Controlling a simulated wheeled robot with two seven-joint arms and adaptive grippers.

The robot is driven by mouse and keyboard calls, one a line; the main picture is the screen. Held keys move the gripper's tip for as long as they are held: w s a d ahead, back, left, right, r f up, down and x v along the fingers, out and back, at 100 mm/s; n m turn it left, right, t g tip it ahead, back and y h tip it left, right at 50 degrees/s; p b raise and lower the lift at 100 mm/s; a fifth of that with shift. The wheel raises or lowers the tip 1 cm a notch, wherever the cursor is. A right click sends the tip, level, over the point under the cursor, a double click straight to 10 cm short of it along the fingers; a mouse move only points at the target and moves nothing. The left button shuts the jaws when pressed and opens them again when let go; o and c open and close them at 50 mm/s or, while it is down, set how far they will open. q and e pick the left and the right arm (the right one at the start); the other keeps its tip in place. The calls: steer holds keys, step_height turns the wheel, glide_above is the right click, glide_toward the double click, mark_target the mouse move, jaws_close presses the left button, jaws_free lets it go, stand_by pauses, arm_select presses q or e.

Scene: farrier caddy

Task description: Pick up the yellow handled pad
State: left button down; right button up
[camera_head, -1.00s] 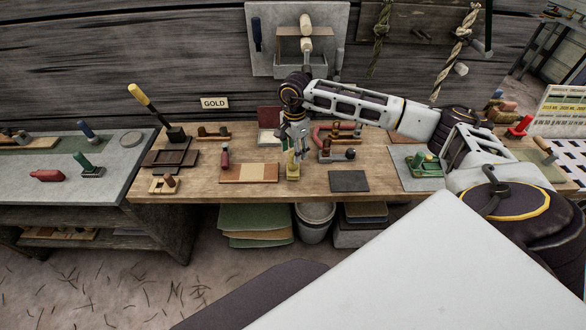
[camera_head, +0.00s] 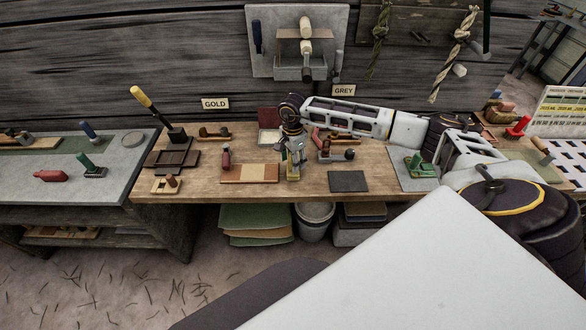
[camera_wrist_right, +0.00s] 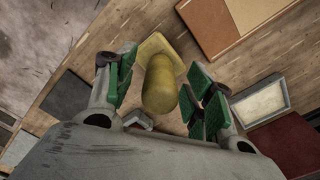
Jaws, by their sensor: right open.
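The yellow handled pad (camera_wrist_right: 160,84) stands on the wooden bench, with its rounded upright handle toward the camera and its flat base (camera_wrist_right: 151,47) beyond in the right wrist view. In the head view the pad (camera_head: 292,177) shows only partly below my gripper. My right gripper (camera_wrist_right: 160,92) is open, with its green-padded fingers on both sides of the handle. In the head view my right gripper (camera_head: 293,154) points down over the pad. My left gripper is not in view.
A tan and brown board (camera_head: 249,173) lies left of the pad, and a dark grey square (camera_head: 348,181) lies to its right. A red-handled tool (camera_head: 226,157) stands near the board. A red and pale open case (camera_head: 268,136) lies behind the gripper. The bench front edge is close.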

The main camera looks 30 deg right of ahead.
stand_by(0.3)
jaws_close()
steer(key=shift+r, duration=0.15)
stand_by(0.3)
steer(key=shift+r+b, duration=1.05)
steer(key=shift+r, duration=3.85)
steer(key=c, duration=0.7)
jaws_free()
jaws_close()
